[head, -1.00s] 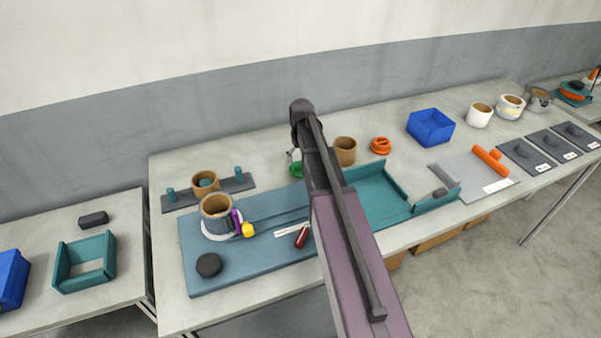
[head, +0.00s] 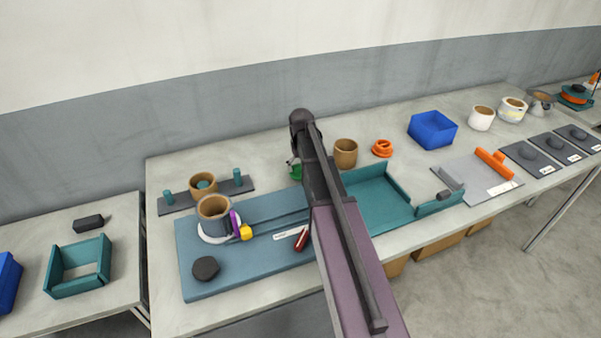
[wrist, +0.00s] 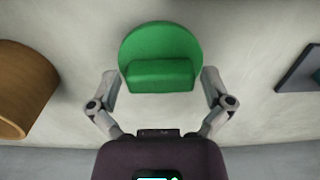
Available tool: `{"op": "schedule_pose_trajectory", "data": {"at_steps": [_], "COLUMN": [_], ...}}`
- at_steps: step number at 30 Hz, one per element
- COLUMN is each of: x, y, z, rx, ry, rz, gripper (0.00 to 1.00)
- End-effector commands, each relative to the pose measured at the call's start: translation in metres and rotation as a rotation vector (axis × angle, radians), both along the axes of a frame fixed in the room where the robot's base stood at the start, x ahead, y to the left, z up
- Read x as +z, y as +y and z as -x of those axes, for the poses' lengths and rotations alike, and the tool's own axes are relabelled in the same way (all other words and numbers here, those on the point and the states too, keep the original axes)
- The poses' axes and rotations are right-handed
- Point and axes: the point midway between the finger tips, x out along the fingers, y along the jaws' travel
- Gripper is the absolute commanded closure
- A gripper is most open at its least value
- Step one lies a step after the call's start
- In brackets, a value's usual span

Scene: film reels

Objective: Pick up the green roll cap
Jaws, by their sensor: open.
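The green roll cap (wrist: 160,50) lies on the table in the wrist view, a round disc with a raised block grip across it. My gripper (wrist: 160,82) is open, with one finger on each side of the cap's block. I cannot tell whether the fingers touch it. In the head view the green cap (head: 296,172) shows only in part, beside my arm at the back of the table. My arm hides the rest of it and most of my gripper.
A brown roll (head: 345,153) stands right of my arm and also shows at the left of the wrist view (wrist: 22,90). An orange cap (head: 382,148) and a blue bin (head: 432,129) are farther right. A dark plate with teal pegs (head: 237,183) lies left.

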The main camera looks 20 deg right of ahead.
Motion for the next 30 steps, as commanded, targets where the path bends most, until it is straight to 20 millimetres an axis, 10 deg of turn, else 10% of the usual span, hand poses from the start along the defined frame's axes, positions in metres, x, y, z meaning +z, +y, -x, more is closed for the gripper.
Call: {"op": "schedule_pose_trajectory", "data": {"at_steps": [4, 11, 30], "x": [0.0, 0.0, 0.012], "y": [0.0, 0.0, 0.0], "z": [0.0, 0.0, 0.0], "rx": [0.0, 0.0, -0.001], "ry": [0.0, 0.0, 0.0], "rz": [0.0, 0.0, 0.0], "gripper": [0.0, 0.62, 0.63]}}
